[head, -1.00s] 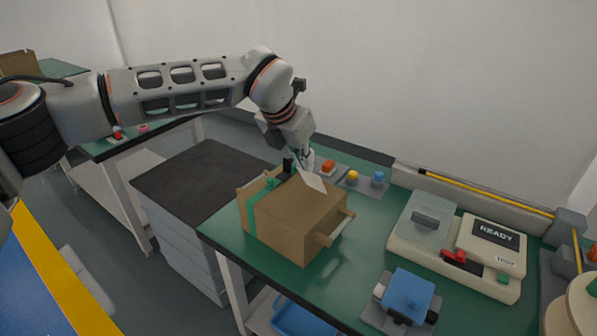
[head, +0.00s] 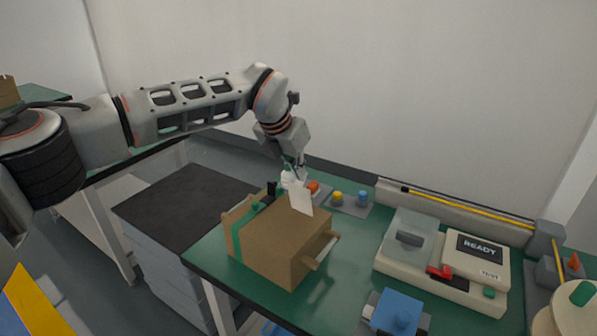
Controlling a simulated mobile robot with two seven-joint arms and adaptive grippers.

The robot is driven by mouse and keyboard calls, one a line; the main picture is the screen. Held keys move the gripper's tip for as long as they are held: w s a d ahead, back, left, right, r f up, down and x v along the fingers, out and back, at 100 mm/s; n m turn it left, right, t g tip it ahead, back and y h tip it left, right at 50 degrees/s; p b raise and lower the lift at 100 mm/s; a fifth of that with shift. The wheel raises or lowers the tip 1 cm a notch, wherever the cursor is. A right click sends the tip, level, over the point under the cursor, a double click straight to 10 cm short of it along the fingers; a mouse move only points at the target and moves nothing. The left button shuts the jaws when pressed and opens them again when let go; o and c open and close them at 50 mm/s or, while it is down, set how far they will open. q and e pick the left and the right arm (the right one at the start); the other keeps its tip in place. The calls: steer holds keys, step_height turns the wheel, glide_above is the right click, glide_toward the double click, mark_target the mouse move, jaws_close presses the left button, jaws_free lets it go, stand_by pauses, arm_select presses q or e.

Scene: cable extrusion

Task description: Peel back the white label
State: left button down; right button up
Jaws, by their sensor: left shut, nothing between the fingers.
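The white label (head: 301,197) stands up at a steep angle from the top of a brown box (head: 283,243), near its back edge. My left gripper (head: 292,178) is just behind the label's upper part, with its fingers shut and nothing between them. The label partly hides the fingertips, and I cannot tell whether they touch it. A green strap runs around the box's left side. My right gripper is not in view.
The box sits on a green table (head: 349,257). A cream device with a READY screen (head: 479,246) stands to the right, and a blue block (head: 397,312) is in front. Red, yellow and blue buttons are behind the box. A dark-topped cabinet (head: 187,196) is on the left.

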arm_select(q)
steer(key=shift+r, duration=0.15)
steer(key=shift+r+p, duration=0.55)
steer(key=shift+r, duration=0.2)
